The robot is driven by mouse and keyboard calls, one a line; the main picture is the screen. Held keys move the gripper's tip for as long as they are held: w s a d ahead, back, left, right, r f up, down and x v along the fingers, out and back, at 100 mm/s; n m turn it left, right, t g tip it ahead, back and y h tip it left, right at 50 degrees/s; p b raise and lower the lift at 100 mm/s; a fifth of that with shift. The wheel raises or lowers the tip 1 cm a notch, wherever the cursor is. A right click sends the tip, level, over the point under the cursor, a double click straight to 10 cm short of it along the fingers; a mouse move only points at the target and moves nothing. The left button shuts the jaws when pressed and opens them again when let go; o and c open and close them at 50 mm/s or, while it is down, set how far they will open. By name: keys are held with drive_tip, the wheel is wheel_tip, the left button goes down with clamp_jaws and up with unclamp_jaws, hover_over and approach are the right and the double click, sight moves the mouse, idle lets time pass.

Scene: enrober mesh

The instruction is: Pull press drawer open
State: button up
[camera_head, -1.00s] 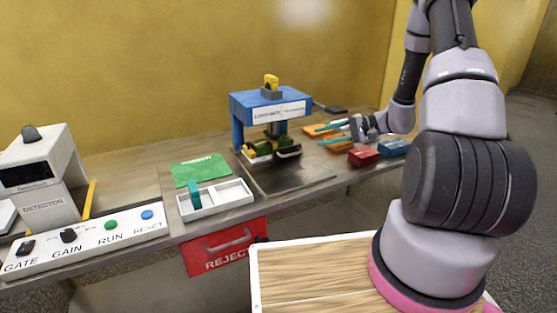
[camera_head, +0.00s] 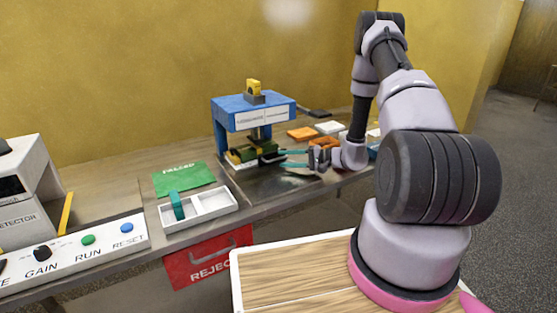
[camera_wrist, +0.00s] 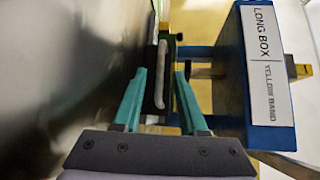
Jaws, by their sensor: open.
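The press (camera_head: 252,112) has a blue frame with a white label and a yellow knob on top, and stands on the bench. Under it sits the green and yellow drawer (camera_head: 250,152), with a dark front. My gripper (camera_head: 282,158) is open, just right of the drawer, its teal fingers pointing left at it. In the wrist view the drawer's pale handle bar (camera_wrist: 162,72) stands upright between and just beyond the two fingertips (camera_wrist: 158,75). I cannot tell whether the fingers touch it. The press's blue box side (camera_wrist: 265,70) fills the right of the wrist view.
A dark metal plate (camera_head: 270,182) lies before the press. A white two-part tray (camera_head: 212,205) with a teal piece (camera_head: 177,204), a green mat (camera_head: 184,178) and a control panel (camera_head: 75,258) are to the left. Orange (camera_head: 303,133) and white (camera_head: 329,127) pieces lie behind my gripper.

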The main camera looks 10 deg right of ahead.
sight(279, 159)
drive_tip(key=shift+x, duration=1.6)
drive_tip(key=shift+c, duration=0.4)
clamp_jaws()
